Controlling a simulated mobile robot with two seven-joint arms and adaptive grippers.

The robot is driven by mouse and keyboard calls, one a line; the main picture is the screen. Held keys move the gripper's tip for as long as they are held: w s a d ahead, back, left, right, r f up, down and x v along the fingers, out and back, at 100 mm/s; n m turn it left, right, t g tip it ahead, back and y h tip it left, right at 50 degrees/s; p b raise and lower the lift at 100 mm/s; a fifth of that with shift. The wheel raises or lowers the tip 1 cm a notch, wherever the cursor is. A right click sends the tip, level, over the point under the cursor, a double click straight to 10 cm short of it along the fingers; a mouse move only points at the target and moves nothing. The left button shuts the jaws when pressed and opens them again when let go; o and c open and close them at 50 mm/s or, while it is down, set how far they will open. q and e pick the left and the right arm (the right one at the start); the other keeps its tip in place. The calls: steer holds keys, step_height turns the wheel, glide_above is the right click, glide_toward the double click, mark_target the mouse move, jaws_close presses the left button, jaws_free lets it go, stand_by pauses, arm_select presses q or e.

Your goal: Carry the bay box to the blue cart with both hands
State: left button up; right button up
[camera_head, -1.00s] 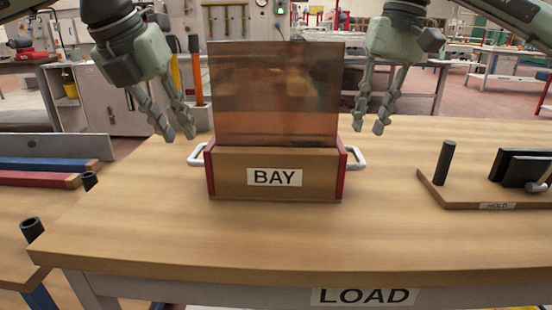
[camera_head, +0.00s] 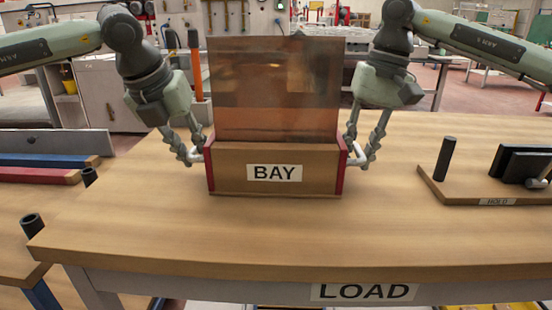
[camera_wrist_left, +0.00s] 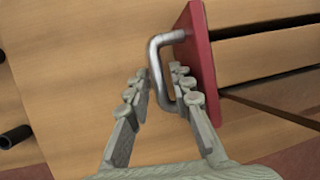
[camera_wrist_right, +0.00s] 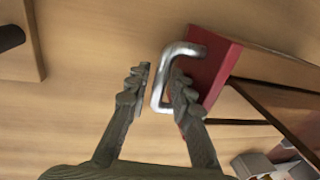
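The bay box (camera_head: 230,172) is a wooden box with red ends and a "BAY" label, standing upright on the table. A brownish see-through pane (camera_head: 275,90) stands in it. My left gripper (camera_head: 197,156) is at the box's left handle; in the left wrist view the metal handle (camera_wrist_left: 155,62) lies between its open fingers (camera_wrist_left: 160,90). My right gripper (camera_head: 360,158) is at the right handle; in the right wrist view the handle (camera_wrist_right: 158,85) lies between its open fingers (camera_wrist_right: 160,85), close to the right-hand finger. The blue cart is not clearly in view.
The table (camera_head: 300,240) has a "LOAD" label on its front edge and is clear before the box. A wooden "HOLD" stand (camera_head: 470,195) with a black post and dark plates is at right. Blue and red rails (camera_head: 40,170) lie at left.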

arm_select(q)
jaws_close()
arm_select(e)
jaws_close()
arm_select(q)
steer(key=shift+r, duration=0.2)
arm_select(e)
steer(key=shift+r, duration=0.15)
